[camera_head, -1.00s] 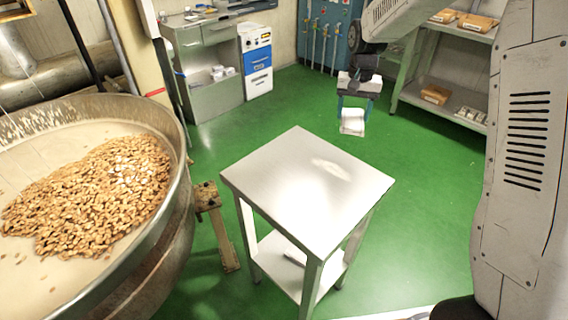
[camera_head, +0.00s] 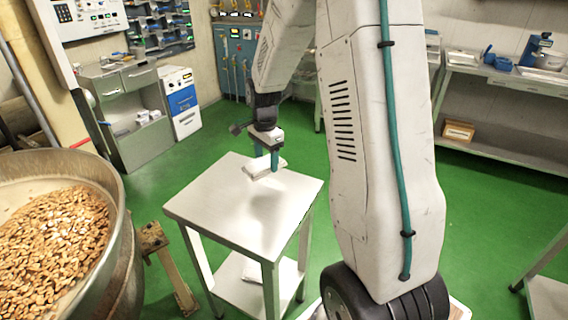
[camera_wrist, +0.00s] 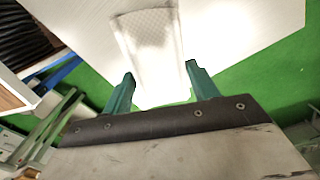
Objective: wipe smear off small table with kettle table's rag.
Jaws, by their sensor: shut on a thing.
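The small table (camera_head: 205,210) is a pale metal stand with a square top and a lower shelf, at the centre of the head view. Its top also shows in the wrist view (camera_wrist: 250,25). My gripper (camera_head: 266,160), with teal fingers, is over the table's far part. It is shut on a white folded rag (camera_head: 256,168), which also shows between the fingers in the wrist view (camera_wrist: 150,45). The rag seems to hang a little above the top, with a soft shadow on the top below it. I cannot make out the smear now.
A large kettle (camera_head: 115,235) full of nuts stands at the left, near a metal bracket (camera_head: 152,238). A grey cabinet (camera_head: 130,125) and a blue-and-white unit (camera_head: 182,105) stand behind. Shelving (camera_head: 500,75) runs along the right. Green floor is open around the table.

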